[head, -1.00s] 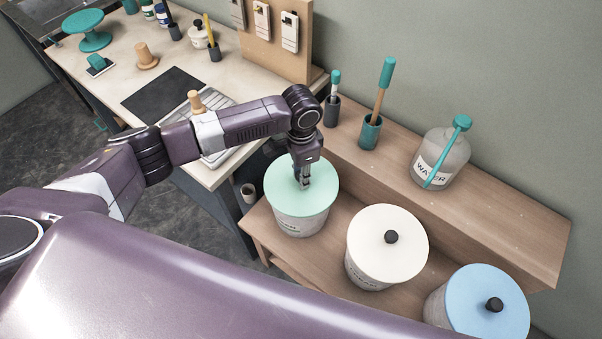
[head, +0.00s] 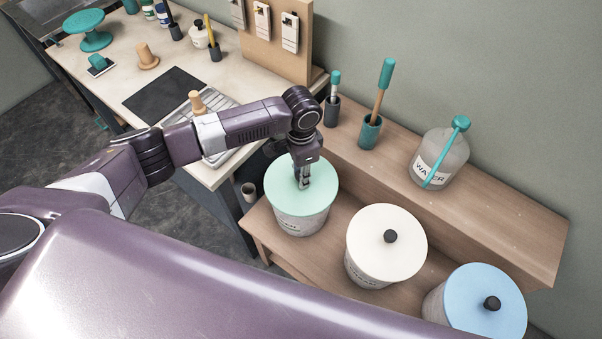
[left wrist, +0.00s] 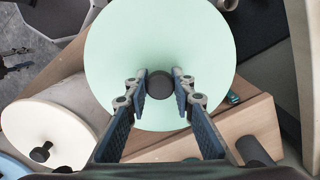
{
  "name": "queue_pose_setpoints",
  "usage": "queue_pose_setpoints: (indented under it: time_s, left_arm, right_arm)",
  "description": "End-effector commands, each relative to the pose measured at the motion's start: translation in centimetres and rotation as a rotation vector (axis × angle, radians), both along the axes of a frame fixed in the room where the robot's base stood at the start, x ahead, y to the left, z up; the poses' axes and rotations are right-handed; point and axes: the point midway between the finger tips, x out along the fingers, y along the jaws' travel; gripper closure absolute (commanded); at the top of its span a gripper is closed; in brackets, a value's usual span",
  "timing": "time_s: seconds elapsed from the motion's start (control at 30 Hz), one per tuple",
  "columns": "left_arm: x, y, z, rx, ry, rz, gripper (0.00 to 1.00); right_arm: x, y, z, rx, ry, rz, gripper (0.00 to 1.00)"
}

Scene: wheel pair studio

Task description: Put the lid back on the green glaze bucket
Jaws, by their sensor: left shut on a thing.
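The green lid (head: 284,186) lies over the top of the green glaze bucket (head: 300,223), and I see no clear gap between them in the head view. My left gripper (head: 304,184) points down at the lid's middle and is shut on its dark knob. In the left wrist view the two fingers (left wrist: 159,88) stand on either side of the knob (left wrist: 158,85), with the green lid (left wrist: 160,40) filling the middle. The bucket is hidden under the lid there. My right gripper is not in view.
A cream-lidded bucket (head: 375,250) and a blue-lidded bucket (head: 480,300) stand to the right on the lower wooden shelf (head: 325,240). The raised ledge (head: 500,205) behind holds a water jug (head: 440,160) and brush pots (head: 369,133). A worktable (head: 215,170) stands at the left.

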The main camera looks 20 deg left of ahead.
Motion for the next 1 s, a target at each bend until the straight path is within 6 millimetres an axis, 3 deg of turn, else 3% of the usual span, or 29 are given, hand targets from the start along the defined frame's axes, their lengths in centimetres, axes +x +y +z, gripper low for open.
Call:
queue_pose_setpoints:
  time_s: [0.23, 0.27, 0.43, 0.63, 0.8, 1.0]
  left_arm:
    - [0.02, -0.02, 0.00, -0.001, -0.001, 0.000, 1.00]
    - [0.02, -0.02, 0.00, -0.001, -0.001, 0.000, 0.75]
    - [0.02, -0.02, 0.00, -0.001, -0.001, 0.000, 0.57]
    - [0.01, -0.02, 0.00, -0.001, -0.001, 0.000, 0.57]
    - [-0.01, -0.01, -0.03, 0.000, 0.000, 0.000, 0.39]
    - [0.00, 0.00, -0.02, 0.000, 0.000, 0.000, 0.39]
  right_arm:
    - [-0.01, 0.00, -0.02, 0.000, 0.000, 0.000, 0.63]
    - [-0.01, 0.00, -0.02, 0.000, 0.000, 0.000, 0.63]
    - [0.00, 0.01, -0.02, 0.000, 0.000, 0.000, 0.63]
    - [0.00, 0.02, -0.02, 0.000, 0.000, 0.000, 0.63]
    - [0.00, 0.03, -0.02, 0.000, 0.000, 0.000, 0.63]
    - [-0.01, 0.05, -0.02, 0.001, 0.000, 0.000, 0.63]
